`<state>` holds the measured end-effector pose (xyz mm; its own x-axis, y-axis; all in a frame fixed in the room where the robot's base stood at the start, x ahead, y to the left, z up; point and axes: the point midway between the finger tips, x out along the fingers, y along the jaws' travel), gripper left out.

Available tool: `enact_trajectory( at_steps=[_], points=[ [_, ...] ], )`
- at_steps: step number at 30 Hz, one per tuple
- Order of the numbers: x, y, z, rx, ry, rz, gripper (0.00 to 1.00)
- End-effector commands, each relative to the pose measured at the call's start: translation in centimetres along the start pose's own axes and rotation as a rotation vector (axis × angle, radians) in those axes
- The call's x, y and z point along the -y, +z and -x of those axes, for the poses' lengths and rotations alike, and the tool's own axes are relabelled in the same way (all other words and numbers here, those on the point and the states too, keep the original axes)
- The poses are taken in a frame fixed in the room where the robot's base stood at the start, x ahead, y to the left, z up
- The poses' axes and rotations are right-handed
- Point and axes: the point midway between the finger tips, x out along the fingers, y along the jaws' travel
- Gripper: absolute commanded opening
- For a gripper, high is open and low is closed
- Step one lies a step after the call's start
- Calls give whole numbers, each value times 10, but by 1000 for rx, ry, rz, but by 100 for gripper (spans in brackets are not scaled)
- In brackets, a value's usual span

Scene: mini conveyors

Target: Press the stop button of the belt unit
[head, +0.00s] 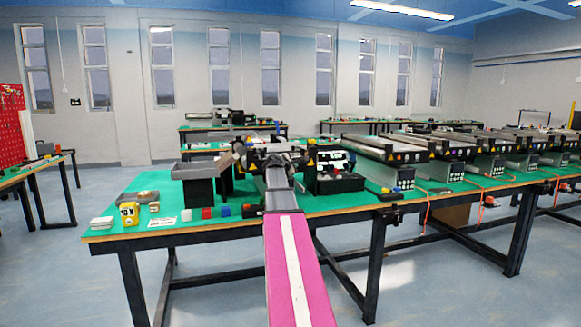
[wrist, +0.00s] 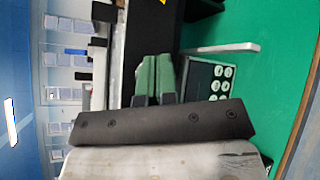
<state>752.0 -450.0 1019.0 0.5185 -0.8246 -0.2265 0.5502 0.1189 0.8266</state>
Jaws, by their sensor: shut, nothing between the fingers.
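My gripper (wrist: 158,66) is shut and empty in the wrist view, its two green fingers side by side. Just right of the fingers is a dark control panel (wrist: 220,80) with several round pale buttons; part of it is hidden by my gripper body. I cannot tell which button is the stop button, nor whether the fingers touch the unit. In the head view my arm reaches over the green bench, and its end is hidden among the equipment. Belt units (head: 376,148) stand to its right, with a button panel (head: 405,178) on the nearest one's front.
The green bench (head: 340,208) carries a grey-topped black stand (head: 201,170), a yellow device (head: 130,214) and small coloured blocks (head: 207,213) left of my arm. A pale bar (wrist: 220,48) crosses above the panel in the wrist view. Orange cables (head: 427,205) hang at the bench front.

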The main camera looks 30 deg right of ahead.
Motion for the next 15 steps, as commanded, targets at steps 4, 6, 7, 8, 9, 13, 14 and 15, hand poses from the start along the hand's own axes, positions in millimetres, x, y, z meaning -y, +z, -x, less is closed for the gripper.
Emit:
enact_trajectory(
  at_steps=[4,6,7,8,9,13,14,15],
  points=[
    [0,0,0,0,0,0,0],
    [0,0,0,0,0,0,0],
    [-1,-1,-1,0,0,0,0],
    [-1,-1,-2,0,0,0,0],
    [-2,-2,-2,0,0,0,0],
    [-4,-4,-5,0,0,0,0],
    [-4,-4,-6,0,0,0,0],
    [-5,-4,-6,0,0,0,0]
  ],
)
